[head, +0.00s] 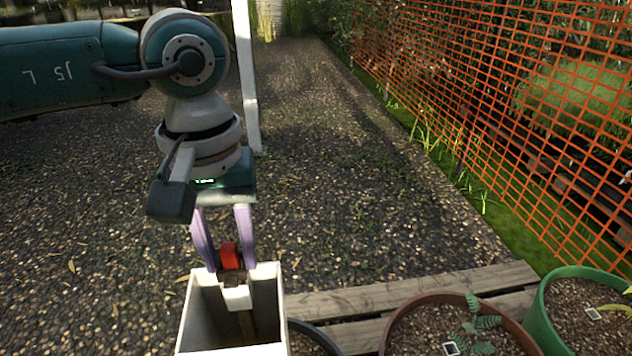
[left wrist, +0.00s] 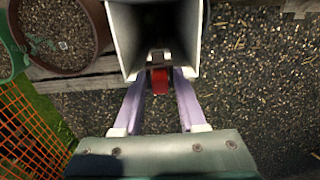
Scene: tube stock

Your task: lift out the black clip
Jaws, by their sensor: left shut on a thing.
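My left gripper (head: 231,266) has purple fingers pointing down at the far rim of a tall, open white box (head: 187,318). It is shut on a small red piece (head: 229,254) with a dark part just below it, at the rim. In the left wrist view, the red piece (left wrist: 159,81) lies between the fingertips (left wrist: 160,74), beside the box's edge (left wrist: 128,70). A small white block (head: 238,297) sits just inside the box below the dark part. I see no separate black clip; I cannot tell whether the dark part is one. My right gripper is not in view.
A brown pot (head: 400,312) and a green pot (head: 545,318), both with soil, stand right of the box by wooden planks (head: 400,293). An orange mesh fence (head: 500,85) runs along the right. A white post (head: 246,75) stands behind my arm. Gravel beyond is clear.

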